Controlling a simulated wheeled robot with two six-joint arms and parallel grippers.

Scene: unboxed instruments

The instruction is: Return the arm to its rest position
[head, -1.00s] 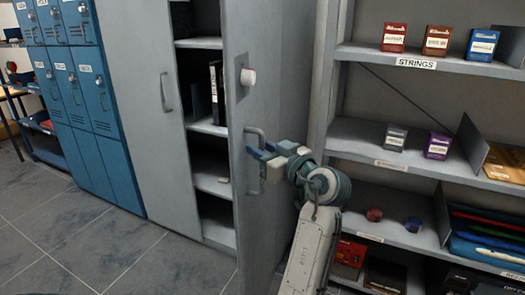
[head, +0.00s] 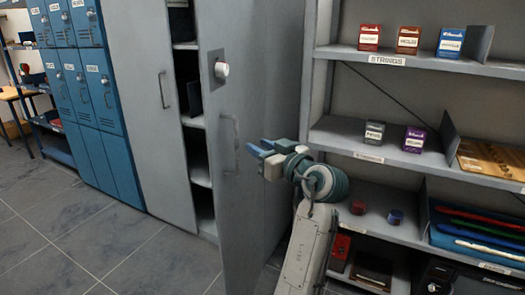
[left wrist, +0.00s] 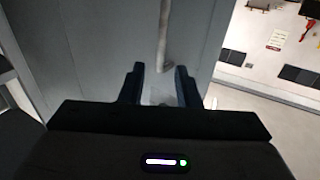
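My left arm comes up from the bottom in the head view. Its gripper (head: 259,148) is open and empty, with its blue fingers apart. It is just to the right of the grey bar handle (head: 230,143) on the partly open cabinet door (head: 255,80), and a gap shows between them. In the left wrist view the two dark fingers (left wrist: 160,88) are spread, and the handle (left wrist: 163,42) shows beyond them. My right gripper is in neither view.
A shelf unit (head: 410,165) with small boxes, a wooden board and coloured tubes stands close to the right. A closed grey door (head: 145,90) and blue lockers (head: 85,70) are at left. Open tiled floor (head: 80,240) lies in front of them.

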